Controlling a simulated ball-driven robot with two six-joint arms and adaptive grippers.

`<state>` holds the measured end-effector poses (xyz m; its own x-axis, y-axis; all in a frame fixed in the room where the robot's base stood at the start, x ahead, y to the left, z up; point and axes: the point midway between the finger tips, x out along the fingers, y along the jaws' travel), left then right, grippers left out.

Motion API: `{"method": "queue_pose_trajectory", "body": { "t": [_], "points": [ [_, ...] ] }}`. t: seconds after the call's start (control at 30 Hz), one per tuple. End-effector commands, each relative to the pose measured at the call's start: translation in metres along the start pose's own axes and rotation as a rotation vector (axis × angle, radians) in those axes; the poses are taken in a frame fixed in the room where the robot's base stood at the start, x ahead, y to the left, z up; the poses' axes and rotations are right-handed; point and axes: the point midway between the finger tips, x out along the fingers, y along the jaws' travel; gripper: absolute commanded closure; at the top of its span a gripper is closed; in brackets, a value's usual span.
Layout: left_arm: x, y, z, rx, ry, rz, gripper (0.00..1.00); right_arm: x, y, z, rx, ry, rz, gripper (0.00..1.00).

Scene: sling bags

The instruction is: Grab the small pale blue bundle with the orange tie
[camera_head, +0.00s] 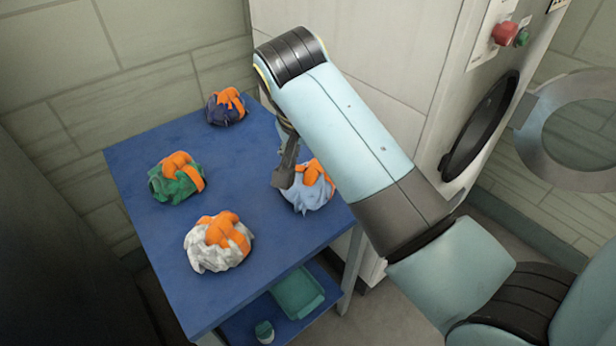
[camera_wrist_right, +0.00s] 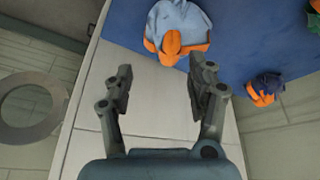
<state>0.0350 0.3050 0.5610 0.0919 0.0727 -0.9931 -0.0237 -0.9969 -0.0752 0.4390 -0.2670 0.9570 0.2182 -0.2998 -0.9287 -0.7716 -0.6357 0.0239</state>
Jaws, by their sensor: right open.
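The small pale blue bundle (camera_head: 308,193) with its orange tie (camera_head: 315,172) sits on the blue table (camera_head: 235,170) near its right edge. In the right wrist view the pale blue bundle (camera_wrist_right: 178,22) is at the top, beyond the fingertips. My right gripper (camera_wrist_right: 160,75) is open with nothing between its fingers. In the head view the right gripper (camera_head: 287,170) is at the bundle's upper left and partly overlaps it; much of the gripper is hidden behind my arm. I cannot tell from the views whether it touches the bundle. My left gripper is not in view.
On the table are a dark navy bundle (camera_head: 226,108), a green bundle (camera_head: 176,180) and a white bundle (camera_head: 219,243), all with orange ties. A machine with an open round door (camera_head: 575,130) stands right. A teal tray (camera_head: 297,293) is on the lower shelf.

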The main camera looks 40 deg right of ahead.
Motion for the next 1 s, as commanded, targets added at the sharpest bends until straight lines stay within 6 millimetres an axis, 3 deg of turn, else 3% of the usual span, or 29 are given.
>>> {"method": "queue_pose_trajectory", "body": {
  "t": [0.07,0.17,0.4,0.63,0.83,1.0],
  "points": [
    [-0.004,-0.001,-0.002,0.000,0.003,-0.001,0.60,-0.012,-0.015,-0.011,0.064,0.006,0.009,0.43],
    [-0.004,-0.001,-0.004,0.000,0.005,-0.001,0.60,-0.011,-0.021,-0.016,0.107,0.011,0.021,0.43],
    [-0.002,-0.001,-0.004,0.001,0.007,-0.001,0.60,0.028,-0.020,-0.018,0.114,0.013,0.024,0.43],
    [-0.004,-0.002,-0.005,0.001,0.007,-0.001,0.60,0.048,-0.019,-0.020,0.113,0.013,0.023,0.43],
    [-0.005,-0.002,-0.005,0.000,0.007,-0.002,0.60,0.080,-0.018,-0.022,0.112,0.011,0.023,0.43],
    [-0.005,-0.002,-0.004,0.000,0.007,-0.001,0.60,0.091,-0.018,-0.022,0.113,0.012,0.019,0.43]
  ]
}}
